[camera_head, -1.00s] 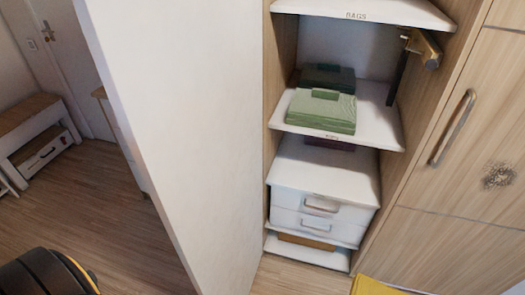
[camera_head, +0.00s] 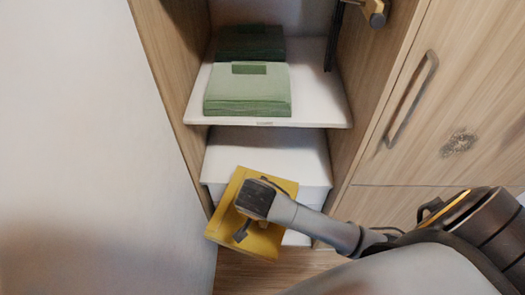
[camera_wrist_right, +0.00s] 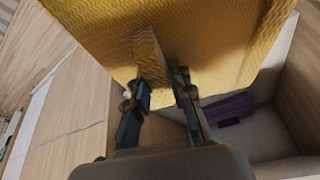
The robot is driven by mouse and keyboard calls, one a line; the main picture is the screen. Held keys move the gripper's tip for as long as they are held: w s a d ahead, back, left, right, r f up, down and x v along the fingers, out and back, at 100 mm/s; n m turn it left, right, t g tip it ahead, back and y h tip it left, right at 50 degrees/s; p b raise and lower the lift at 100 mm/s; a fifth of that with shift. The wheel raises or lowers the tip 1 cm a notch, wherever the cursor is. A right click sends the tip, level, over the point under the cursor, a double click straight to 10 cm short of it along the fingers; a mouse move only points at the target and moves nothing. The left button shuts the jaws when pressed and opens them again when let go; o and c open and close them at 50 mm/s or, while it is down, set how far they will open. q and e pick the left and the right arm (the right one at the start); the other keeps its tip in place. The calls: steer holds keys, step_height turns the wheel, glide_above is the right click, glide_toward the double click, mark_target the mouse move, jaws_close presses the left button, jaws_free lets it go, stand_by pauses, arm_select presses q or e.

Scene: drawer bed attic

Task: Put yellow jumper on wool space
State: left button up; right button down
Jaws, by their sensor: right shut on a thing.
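The yellow jumper (camera_head: 270,240) is a folded flat square held in front of the drawer unit in the head view. My right gripper (camera_head: 250,216) is shut on it. In the right wrist view my right gripper (camera_wrist_right: 165,90) pinches a fold of the jumper (camera_wrist_right: 215,40), which fills the upper part of the picture. No label reading wool can be made out; a shelf label in the head view is too small to read. A dark purple folded item (camera_wrist_right: 228,108) lies in the compartment behind the jumper in the right wrist view. My left gripper is not in view.
A shelf (camera_head: 325,105) holds a green folded stack (camera_head: 247,90) and a darker one (camera_head: 250,43). The white drawer unit top (camera_head: 270,150) is below. A tall white panel (camera_head: 90,120) stands left; a wooden door with a handle (camera_head: 410,100) is right.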

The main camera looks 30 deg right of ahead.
steer(key=w+f+m, duration=0.1)
steer(key=m, duration=0.1)
steer(key=w+f+m+g+h+b, duration=0.1)
steer(key=m, duration=0.1)
steer(key=shift+m, duration=0.3)
steer(key=shift+w+d+f+m+g, duration=0.1)
steer(key=shift+w+m+g, duration=0.05)
steer(key=shift+m+g, duration=0.15)
steer(key=w+d+f, duration=0.1)
steer(key=w+d, duration=0.2)
steer(key=w, duration=0.2)
steer(key=w+d+f, duration=0.1)
steer(key=w+d, duration=0.2)
steer(key=w, duration=0.2)
steer(key=w+d+f, duration=0.1)
steer(key=w+d, duration=0.2)
steer(key=w, duration=0.2)
steer(key=shift+w+d+f+b, duration=0.2)
steer(key=shift+d+f+b, duration=0.05)
steer(key=shift+f+b, duration=0.05)
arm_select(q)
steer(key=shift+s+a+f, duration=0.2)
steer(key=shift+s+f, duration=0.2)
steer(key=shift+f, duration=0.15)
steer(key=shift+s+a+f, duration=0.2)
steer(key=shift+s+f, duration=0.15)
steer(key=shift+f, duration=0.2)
